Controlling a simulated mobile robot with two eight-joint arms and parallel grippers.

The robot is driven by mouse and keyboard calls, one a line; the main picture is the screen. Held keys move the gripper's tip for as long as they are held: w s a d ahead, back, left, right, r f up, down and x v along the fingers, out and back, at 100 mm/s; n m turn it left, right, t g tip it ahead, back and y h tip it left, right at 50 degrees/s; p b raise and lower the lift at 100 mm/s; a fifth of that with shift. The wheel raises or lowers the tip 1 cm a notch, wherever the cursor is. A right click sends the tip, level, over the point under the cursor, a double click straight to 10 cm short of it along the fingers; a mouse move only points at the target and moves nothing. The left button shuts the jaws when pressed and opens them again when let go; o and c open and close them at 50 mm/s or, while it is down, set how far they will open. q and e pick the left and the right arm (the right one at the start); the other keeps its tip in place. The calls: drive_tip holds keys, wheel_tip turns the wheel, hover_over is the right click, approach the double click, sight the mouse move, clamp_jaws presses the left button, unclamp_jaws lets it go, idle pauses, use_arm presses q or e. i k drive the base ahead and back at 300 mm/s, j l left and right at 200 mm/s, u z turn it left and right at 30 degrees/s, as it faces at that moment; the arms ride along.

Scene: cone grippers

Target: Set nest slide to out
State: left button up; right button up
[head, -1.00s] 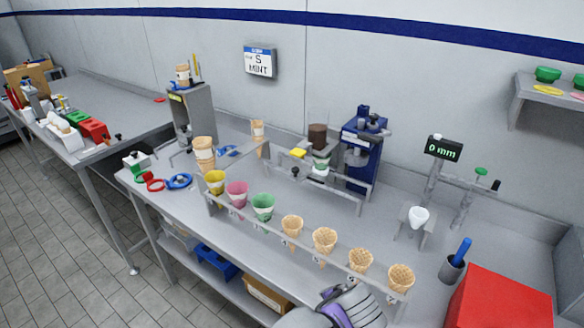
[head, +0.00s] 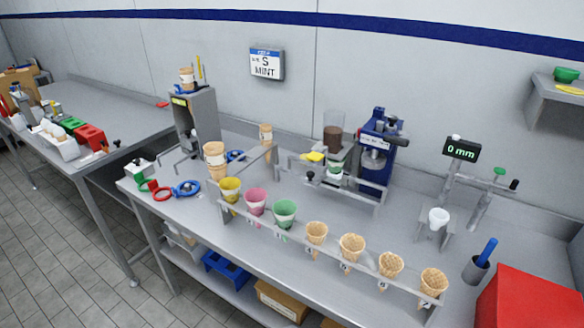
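A metal rail frame (head: 345,196) stands in front of the dark hopper (head: 334,135) at the middle of the bench. A black knob (head: 310,176) sits at its left end. A green and white cup (head: 336,166) stands under the hopper, with a yellow piece (head: 313,157) beside it. This looks like the nest and its slide, but no label confirms it, and I cannot tell whether the slide is in or out. Neither of my grippers is in view.
A rack (head: 330,250) of coloured cups and waffle cones runs along the bench front. A blue press (head: 379,150) stands right of the hopper. A 0 mm display (head: 461,149), white cup (head: 438,218) and red box (head: 530,298) are at right.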

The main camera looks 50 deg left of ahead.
sight(333, 181)
drive_tip(key=k+j, duration=0.15)
drive_tip(key=j, duration=0.2)
drive_tip(key=k+j, duration=0.15)
drive_tip(key=j, duration=0.2)
drive_tip(key=k+j, duration=0.15)
drive_tip(key=j, duration=0.15)
drive_tip(key=k+j, duration=0.15)
drive_tip(key=j, duration=0.2)
drive_tip(key=k+j, duration=0.1)
drive_tip(key=j, duration=0.25)
